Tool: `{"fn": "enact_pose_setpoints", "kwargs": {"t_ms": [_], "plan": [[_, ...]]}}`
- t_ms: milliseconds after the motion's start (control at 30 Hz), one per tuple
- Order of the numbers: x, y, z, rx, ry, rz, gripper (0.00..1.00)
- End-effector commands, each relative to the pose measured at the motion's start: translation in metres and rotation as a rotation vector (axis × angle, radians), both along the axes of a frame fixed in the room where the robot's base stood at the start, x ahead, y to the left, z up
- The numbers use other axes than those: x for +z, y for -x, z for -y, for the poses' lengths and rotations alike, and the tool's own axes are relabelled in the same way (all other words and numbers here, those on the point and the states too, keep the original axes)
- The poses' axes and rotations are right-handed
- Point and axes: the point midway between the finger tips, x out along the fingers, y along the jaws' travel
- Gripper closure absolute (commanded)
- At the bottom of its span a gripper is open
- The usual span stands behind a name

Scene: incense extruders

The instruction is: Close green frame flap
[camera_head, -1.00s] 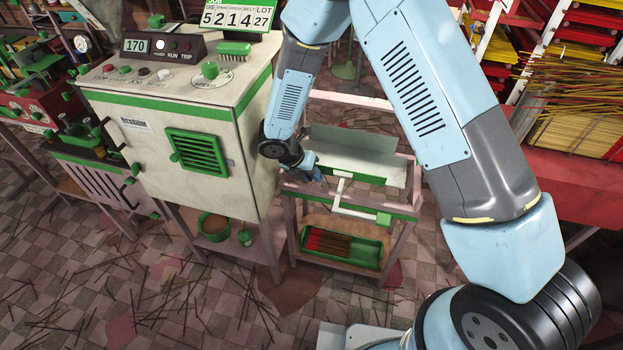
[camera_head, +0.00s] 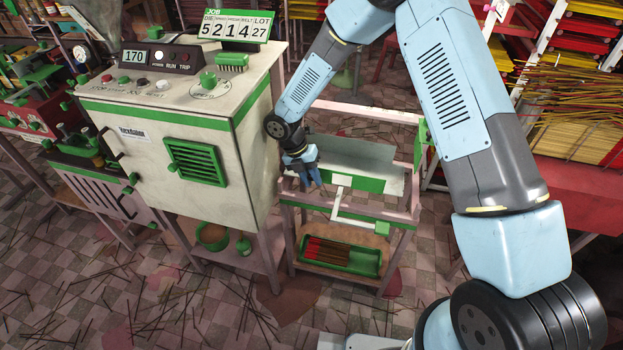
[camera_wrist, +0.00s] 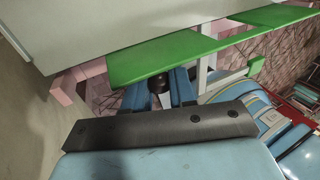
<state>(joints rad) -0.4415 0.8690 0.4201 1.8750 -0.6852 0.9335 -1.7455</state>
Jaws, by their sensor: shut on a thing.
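The green-edged flap (camera_head: 358,184) is a pale grey panel with a green strip along its lower edge, tilted on the pink stand's top. In the wrist view its green strip (camera_wrist: 180,60) crosses in front of my fingertips. My gripper (camera_head: 310,176), with blue fingers, is at the strip's left end in the head view. The fingers (camera_wrist: 158,90) are shut at the flap in the wrist view, with a dark round part between them. The tips and the exact grip point are hidden. A white bracket (camera_head: 337,208) with a green block (camera_head: 382,228) sits in front of the flap.
A white machine cabinet (camera_head: 255,160) stands close at the gripper's left. A green tray (camera_head: 342,257) with reddish and brown sticks lies on the stand's lower shelf. Racks of incense sticks (camera_head: 570,130) stand at the right. Loose sticks (camera_head: 170,315) litter the floor.

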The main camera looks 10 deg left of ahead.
Motion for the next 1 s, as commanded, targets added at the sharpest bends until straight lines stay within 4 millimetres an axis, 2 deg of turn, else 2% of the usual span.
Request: {"fn": "enact_pose_setpoints", "kwargs": {"t_ms": [300,333,533,833,1000], "plan": [[0.0,-0.001,-0.001,-0.001,-0.002,0.001,1.0],[0.0,-0.001,-0.001,-0.001,-0.002,0.001,0.74],[0.0,-0.001,-0.001,-0.001,-0.001,0.001,0.55],[0.002,-0.001,-0.001,0.0,-0.001,0.001,0.54],[0.02,-0.001,-0.001,-0.002,-0.002,0.002,0.54]]}}
